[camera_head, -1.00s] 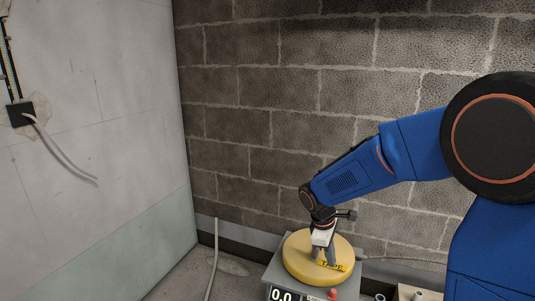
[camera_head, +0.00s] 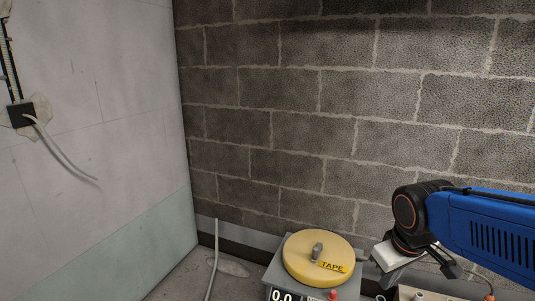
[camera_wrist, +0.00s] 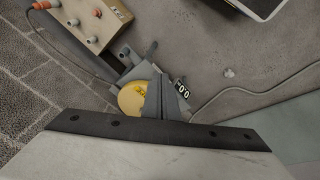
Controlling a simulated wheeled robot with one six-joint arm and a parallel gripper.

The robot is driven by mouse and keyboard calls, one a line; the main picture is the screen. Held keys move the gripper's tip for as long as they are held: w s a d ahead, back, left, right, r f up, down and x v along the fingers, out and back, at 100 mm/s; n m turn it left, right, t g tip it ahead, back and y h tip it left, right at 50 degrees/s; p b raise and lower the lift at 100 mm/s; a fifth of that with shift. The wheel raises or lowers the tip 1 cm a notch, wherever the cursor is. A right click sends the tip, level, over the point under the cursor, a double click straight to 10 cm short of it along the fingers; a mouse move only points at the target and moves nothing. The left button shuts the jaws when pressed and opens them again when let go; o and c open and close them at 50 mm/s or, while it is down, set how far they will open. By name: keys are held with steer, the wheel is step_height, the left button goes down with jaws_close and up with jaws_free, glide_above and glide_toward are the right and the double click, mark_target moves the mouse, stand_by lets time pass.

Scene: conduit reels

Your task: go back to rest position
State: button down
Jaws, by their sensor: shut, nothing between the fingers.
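My gripper (camera_wrist: 160,100) shows in the wrist view with its grey fingers together and nothing between them. In the head view my blue arm reaches in from the right, and the gripper end (camera_head: 388,258) hangs right of the yellow reel, apart from it. The round yellow reel (camera_head: 305,262) with a grey knob and a "TAPE" label lies on a grey scale with a 0.0 display (camera_head: 283,294). In the wrist view the reel (camera_wrist: 132,97) is partly hidden behind the fingers.
A beige box with knobs (camera_wrist: 88,22) stands beside the scale, with a cable running from it. A pale conduit (camera_head: 213,262) rises from the floor at left. A black wall box (camera_head: 21,114) has a loose cable. The block wall (camera_head: 300,120) is close behind.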

steer(key=s+m+t, duration=0.1)
steer(key=s+m, duration=0.2)
steer(key=s, duration=0.5)
steer(key=shift+s+d+r+m+t+y, duration=0.25)
steer(key=shift+s+d+m+t+y, duration=0.05)
steer(key=shift+s+d+m, duration=0.1)
stand_by(0.4)
